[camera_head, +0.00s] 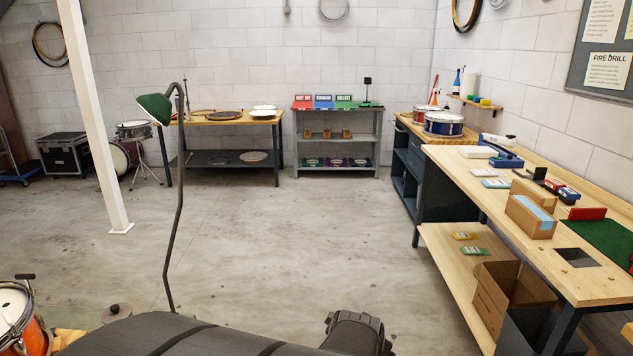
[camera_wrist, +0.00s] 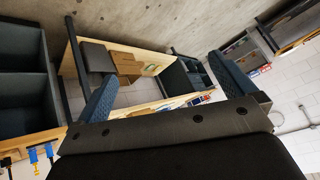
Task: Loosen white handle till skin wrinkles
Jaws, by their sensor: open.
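An orange drum (camera_head: 36,335) is cut off at the lower left corner of the head view. Its pale skin (camera_head: 10,303) shows in part, and I cannot tell whether it is taut or wrinkled. A dark T-shaped handle (camera_head: 25,277) stands at its rim. I cannot make out a white handle in either view. My gripper (camera_wrist: 163,68) is open in the wrist view, its two blue-grey fingers wide apart with nothing between them. It points toward benches and floor, and the orange drum is not in that view.
A workbench (camera_head: 450,165) with boxes, tools and a green mat runs along the right. A blue drum (camera_head: 443,124) sits on a cabinet behind it. A green lamp (camera_head: 155,108) on a thin stem rises in front. A white post (camera_head: 95,110) stands left. The middle floor is clear.

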